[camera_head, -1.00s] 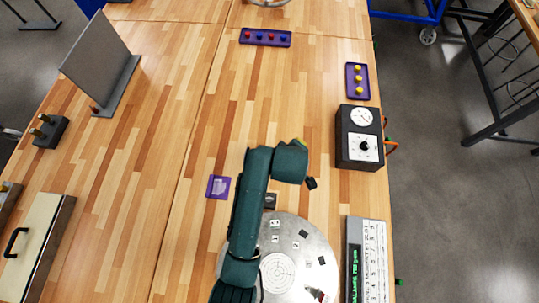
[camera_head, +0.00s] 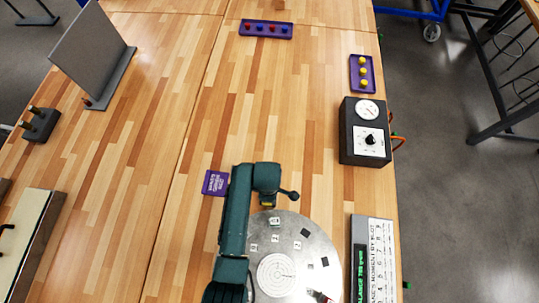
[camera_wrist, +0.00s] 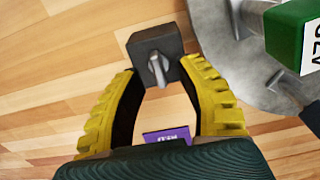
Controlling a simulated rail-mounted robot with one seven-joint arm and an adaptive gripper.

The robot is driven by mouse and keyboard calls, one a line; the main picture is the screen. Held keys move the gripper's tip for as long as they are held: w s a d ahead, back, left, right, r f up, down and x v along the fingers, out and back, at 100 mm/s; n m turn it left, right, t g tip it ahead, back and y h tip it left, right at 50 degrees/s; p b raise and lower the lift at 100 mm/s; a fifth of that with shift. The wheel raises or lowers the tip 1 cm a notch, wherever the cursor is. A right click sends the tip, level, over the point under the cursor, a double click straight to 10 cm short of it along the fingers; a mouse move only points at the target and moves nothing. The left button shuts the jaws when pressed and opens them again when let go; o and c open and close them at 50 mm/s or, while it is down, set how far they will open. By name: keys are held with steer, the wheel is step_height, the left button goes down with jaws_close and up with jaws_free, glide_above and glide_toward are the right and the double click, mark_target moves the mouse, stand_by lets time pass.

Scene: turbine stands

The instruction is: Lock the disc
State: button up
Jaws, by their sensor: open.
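The silver disc (camera_head: 318,248) lies flat at the lower middle of the head view, partly covered by my arm. Its edge also shows at the upper right of the wrist view (camera_wrist: 215,38). A dark block with a grey metal lever (camera_wrist: 155,62) stands beside the disc's edge and looks like its lock. My gripper (camera_wrist: 163,75) is open, with its yellow fingers spread and their tips near the block's two lower corners. The lever's end lies between the tips. I cannot tell whether either finger touches the block. In the head view my arm hides most of the block.
A green lettered block (camera_wrist: 288,35) stands on the disc, close to the right finger. A purple sign (camera_head: 215,182) lies left of my arm. A dial box (camera_head: 364,130) and a display panel (camera_head: 372,258) stand along the right edge.

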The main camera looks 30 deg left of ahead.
steer(key=shift+f, duration=0.65)
steer(key=shift+r, duration=0.1)
jaws_close()
